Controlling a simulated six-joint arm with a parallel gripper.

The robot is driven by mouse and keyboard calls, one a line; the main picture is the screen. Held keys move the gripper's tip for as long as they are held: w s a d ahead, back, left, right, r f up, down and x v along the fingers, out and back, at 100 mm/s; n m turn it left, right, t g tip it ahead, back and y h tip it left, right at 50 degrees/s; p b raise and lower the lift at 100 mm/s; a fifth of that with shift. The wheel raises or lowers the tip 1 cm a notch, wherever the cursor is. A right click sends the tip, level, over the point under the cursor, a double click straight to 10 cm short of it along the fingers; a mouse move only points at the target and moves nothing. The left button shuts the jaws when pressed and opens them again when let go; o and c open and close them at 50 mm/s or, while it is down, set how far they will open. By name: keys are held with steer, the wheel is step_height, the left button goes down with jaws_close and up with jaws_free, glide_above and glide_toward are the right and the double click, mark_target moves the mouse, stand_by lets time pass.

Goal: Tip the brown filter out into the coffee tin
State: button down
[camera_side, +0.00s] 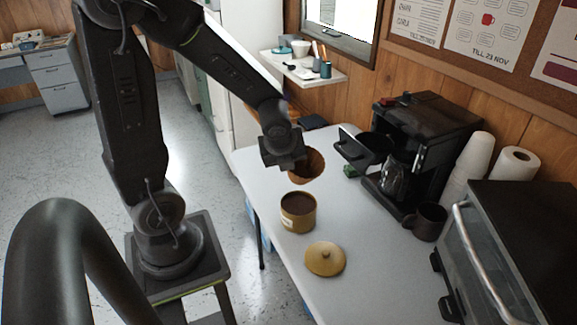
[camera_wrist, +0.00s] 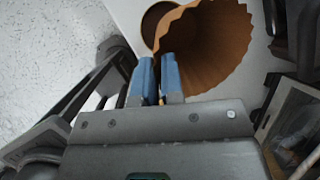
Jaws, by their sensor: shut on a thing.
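The brown filter (camera_side: 308,166) is a fluted paper cup. My gripper (camera_side: 288,160) is shut on its rim and holds it above the white table, tilted with its open side toward the side camera. In the wrist view the filter (camera_wrist: 212,45) fans out beyond my blue fingertips (camera_wrist: 158,75). The coffee tin (camera_side: 298,212) stands upright and open on the table, below and in front of the filter, with dark brown contents. In the wrist view a round rim (camera_wrist: 150,22) shows partly behind the filter. The tin's yellow lid (camera_side: 325,259) lies flat beside it.
A black coffee maker (camera_side: 425,125) with its filter drawer (camera_side: 352,146) pulled out stands to the right. A dark mug (camera_side: 430,221), stacked white cups (camera_side: 472,165), a paper roll (camera_side: 516,168) and a toaster oven (camera_side: 515,255) line the right side. The table's left part (camera_side: 265,170) is clear.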

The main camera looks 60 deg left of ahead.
steer(key=shift+s+a+r+n+h, duration=0.1)
steer(key=shift+a+r+n+h, duration=0.15)
steer(key=shift+a+r+h, duration=0.55)
steer(key=shift+s+a+r+n+h, duration=0.1)
steer(key=shift+a+r+n+h, duration=0.25)
steer(key=shift+h, duration=0.75)
steer(key=shift+r, duration=0.15)
